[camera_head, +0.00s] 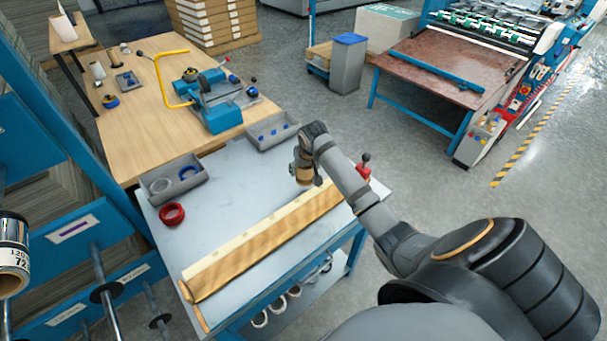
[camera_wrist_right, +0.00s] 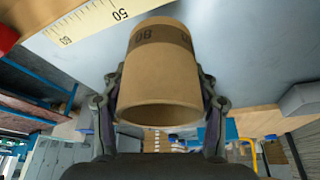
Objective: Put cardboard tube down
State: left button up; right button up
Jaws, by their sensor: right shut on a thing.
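The short brown cardboard tube (camera_head: 303,173) is held over the grey cart top (camera_head: 225,190), near its far right part. In the right wrist view the tube (camera_wrist_right: 160,85) sits between both fingers, with its open end towards the camera and a dark printed band at the other end. My right gripper (camera_wrist_right: 162,72) is shut on it; in the head view the gripper (camera_head: 305,163) is small and partly behind its wrist. I cannot tell whether the tube touches the cart top. My left gripper is not in view.
A wooden measuring strip (camera_head: 262,240) lies along the cart's near edge. A red ring (camera_head: 171,213), grey bins (camera_head: 172,180) and a red-knobbed device (camera_head: 363,170) are nearby. A workbench (camera_head: 150,120) adjoins behind. The cart's middle is clear. A printed roll (camera_head: 12,255) is at far left.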

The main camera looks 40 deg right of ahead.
jog(key=shift+w+d+f, duration=0.2)
jog(key=shift+f, duration=0.1)
jog(key=f, duration=0.3)
jog(key=shift+w+d+p, duration=0.1)
jog(key=shift+d+p, duration=0.15)
jog(key=shift+p, duration=0.1)
jog(key=shift+f, duration=0.35)
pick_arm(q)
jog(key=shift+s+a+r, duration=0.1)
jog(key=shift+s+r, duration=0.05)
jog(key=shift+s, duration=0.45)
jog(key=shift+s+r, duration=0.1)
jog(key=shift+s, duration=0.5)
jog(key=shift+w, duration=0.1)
pick_arm(e)
jog(key=shift+f, duration=0.1)
jog(key=o, duration=1.1)
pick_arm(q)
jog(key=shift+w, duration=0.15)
